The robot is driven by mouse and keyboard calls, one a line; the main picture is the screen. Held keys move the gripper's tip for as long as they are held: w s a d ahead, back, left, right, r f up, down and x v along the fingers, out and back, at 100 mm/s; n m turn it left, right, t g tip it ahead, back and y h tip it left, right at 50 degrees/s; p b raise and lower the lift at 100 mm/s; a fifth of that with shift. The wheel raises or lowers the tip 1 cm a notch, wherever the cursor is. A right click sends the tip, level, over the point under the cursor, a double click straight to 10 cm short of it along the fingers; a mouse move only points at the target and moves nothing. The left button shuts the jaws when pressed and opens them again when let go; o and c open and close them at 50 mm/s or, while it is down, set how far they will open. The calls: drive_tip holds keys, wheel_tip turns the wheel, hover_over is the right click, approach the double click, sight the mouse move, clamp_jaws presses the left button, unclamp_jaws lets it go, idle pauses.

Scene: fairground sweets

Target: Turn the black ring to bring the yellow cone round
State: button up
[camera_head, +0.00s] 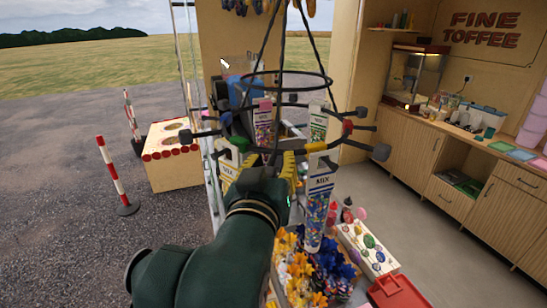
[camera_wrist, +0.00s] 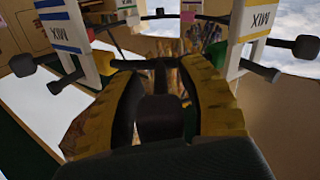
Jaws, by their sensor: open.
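The black ring (camera_head: 283,106) hangs on black cables, with black-knobbed spokes around it and white MIX cones clipped below. The cone under the yellow clip (camera_head: 315,147) has dark blue stripes (camera_head: 320,185); its clip shows left in the wrist view (camera_wrist: 127,65). The cone under the green clip (camera_head: 229,174) has a yellow stripe, clearer at right in the wrist view (camera_wrist: 256,36). My gripper (camera_head: 265,166) is at the ring's near side between these cones. Its yellow-edged fingers are open on either side of a dark knobbed spoke (camera_wrist: 160,118). Contact cannot be told.
Flower-like sweets (camera_head: 300,270), a white tray of round sweets (camera_head: 367,250) and a red box (camera_head: 397,292) lie below. A wooden counter (camera_head: 450,165) stands right. A red-and-white post (camera_head: 117,178) stands left on gravel. Other spokes stick out around the ring.

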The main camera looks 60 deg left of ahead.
clamp_jaws()
drive_tip(key=shift+a, duration=0.15)
drive_tip(key=shift+s+a, duration=0.85)
drive_tip(key=shift+s, duration=0.1)
unclamp_jaws()
drive_tip(key=shift+d, duration=0.1)
